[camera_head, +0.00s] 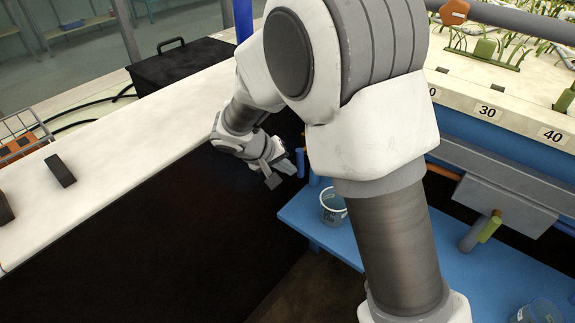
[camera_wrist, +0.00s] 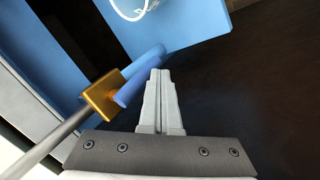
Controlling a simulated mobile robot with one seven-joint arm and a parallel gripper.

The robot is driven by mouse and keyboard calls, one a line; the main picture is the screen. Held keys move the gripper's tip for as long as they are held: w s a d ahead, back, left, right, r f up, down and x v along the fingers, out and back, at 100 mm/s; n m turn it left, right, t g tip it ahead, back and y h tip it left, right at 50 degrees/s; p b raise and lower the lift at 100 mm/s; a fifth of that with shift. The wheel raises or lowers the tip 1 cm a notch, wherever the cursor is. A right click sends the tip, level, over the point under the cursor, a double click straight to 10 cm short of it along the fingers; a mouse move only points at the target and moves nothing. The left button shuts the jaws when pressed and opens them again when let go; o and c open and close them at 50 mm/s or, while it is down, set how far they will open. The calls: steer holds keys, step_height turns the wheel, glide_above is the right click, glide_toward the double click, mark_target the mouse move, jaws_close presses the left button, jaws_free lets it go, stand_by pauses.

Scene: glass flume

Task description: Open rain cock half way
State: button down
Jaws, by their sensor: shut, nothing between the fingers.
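A cock with a brass body (camera_wrist: 102,95) and a blue lever (camera_wrist: 140,76) sits on a grey pipe (camera_wrist: 45,143) in the wrist view. The lever slants up and right from the body. My gripper (camera_wrist: 160,74) is shut and empty, with its fingertips just right of the lever; I cannot tell whether they touch. In the head view my gripper (camera_head: 290,168) is beside the blue lever (camera_head: 300,161), and the brass body is hidden. Another cock with a yellow-green handle (camera_head: 490,226) is at the right. No label shows which is the rain cock.
A blue shelf (camera_head: 310,225) with a clear bucket (camera_head: 333,208) lies below my gripper. A dark panel (camera_head: 190,215) under the pale worktop (camera_head: 120,135) is close on the left. A planted bed edge with number plates (camera_head: 490,112) is at right.

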steer(key=shift+s+d+h, duration=0.1)
steer(key=shift+h, duration=0.2)
steer(key=shift+s+d+f+b, duration=0.1)
steer(key=shift+d+f+b, duration=0.05)
steer(key=shift+b, duration=0.35)
steer(key=shift+s+d+b, duration=0.2)
steer(key=shift+d+b, duration=0.1)
steer(key=shift+b, duration=0.45)
steer(key=shift+w+a+r, duration=0.1)
steer(key=shift+r, duration=0.15)
stand_by(0.5)
steer(key=shift+w+a+r+p, duration=0.3)
steer(key=shift+w+a+r, duration=0.05)
steer(key=shift+a, duration=0.2)
